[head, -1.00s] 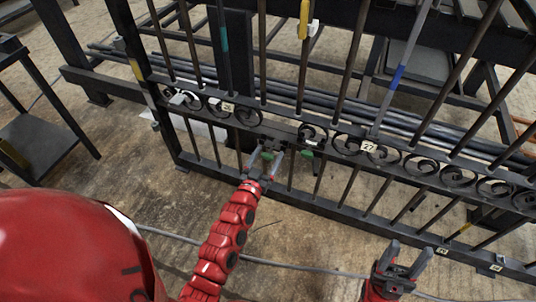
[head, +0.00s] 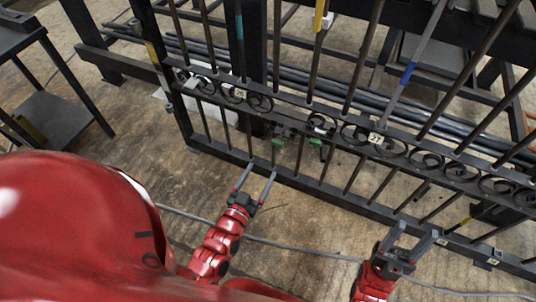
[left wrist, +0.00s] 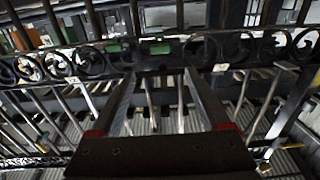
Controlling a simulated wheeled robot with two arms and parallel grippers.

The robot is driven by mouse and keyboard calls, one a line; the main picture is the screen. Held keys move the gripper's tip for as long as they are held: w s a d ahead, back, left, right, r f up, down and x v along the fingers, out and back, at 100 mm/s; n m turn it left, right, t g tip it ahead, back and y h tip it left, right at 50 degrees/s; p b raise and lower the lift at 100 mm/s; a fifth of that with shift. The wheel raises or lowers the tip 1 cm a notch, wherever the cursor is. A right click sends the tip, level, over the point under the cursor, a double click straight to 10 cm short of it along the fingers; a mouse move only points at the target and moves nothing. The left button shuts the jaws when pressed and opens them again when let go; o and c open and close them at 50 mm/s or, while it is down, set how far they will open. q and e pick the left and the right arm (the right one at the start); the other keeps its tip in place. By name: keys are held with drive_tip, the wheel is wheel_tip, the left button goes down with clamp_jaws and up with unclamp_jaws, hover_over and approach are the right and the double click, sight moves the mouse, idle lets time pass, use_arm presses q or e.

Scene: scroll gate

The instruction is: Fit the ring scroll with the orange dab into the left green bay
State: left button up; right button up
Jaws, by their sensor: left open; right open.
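Two green marks, left (head: 278,142) and right (head: 316,142), sit below the gate's scroll band in the head view. They also show in the left wrist view (left wrist: 113,48). I cannot make out a seated scroll at the left green mark. No orange dab is clear on any scroll, so I cannot pick out the ring scroll. My left gripper (head: 256,175) is open in front of the gate, below the left green mark, with nothing seen between its fingers. They also show in the left wrist view (left wrist: 163,85). My right gripper (head: 416,236) is open and empty, near the lower rail.
Dark scrolls (head: 358,134) line the band, with a numbered tag (head: 376,138) among them. Upright bars (head: 362,55) stand close together. A dark side table (head: 62,110) is at the left. A cable (head: 300,247) crosses the open floor before the gate.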

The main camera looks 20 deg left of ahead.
use_arm(q)
drive_tip(key=s, duration=0.3)
drive_tip(key=shift+s+p, duration=0.3)
drive_tip(key=shift+s, duration=0.05)
